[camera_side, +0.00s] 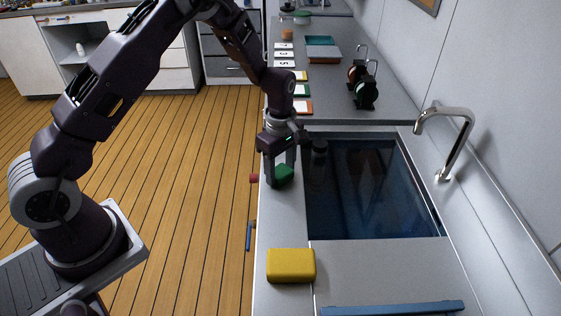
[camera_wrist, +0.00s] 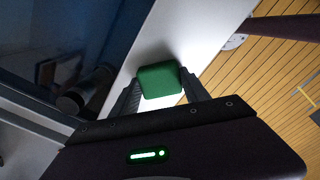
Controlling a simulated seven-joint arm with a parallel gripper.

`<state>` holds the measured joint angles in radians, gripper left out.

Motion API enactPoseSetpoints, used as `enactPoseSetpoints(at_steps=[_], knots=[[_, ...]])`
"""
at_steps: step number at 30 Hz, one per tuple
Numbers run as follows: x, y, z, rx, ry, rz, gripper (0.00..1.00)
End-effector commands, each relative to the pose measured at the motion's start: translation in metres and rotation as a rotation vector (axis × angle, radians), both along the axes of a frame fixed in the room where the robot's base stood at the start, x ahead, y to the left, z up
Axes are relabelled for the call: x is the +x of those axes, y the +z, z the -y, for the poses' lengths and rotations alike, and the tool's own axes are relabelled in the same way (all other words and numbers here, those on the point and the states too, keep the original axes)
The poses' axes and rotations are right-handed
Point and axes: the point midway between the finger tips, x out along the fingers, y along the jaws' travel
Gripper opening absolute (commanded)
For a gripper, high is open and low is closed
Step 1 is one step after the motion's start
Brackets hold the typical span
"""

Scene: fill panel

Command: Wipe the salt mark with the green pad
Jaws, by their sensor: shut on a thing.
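The green pad (camera_side: 284,174) is between the fingers of my gripper (camera_side: 280,170), over the narrow pale counter strip left of the sink. The wrist view shows the pad (camera_wrist: 160,80) as a rounded green block with a finger of my gripper (camera_wrist: 160,88) on each side. My gripper is shut on it. I cannot tell whether the pad touches the counter or is just above it. I cannot make out a salt mark in either view; my gripper and the pad cover part of the strip.
A dark sink (camera_side: 365,190) lies right of the pad, with a curved tap (camera_side: 455,150) beyond. A dark cylinder (camera_side: 319,158) stands close by at the sink's edge. A yellow block (camera_side: 291,265) rests nearer the camera. Cards and black stands occupy the far counter.

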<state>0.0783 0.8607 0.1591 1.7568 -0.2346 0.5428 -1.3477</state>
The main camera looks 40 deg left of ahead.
Motion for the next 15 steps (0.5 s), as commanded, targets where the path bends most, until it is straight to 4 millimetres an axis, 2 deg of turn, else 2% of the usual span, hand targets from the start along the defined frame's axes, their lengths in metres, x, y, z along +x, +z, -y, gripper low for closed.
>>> enactPoseSetpoints(at_steps=[7, 15], knots=[[-0.017, 0.0, 0.017, -0.001, -0.001, -0.002, 0.16], [0.001, -0.001, -0.002, 0.0, 0.003, 0.0, 0.16]])
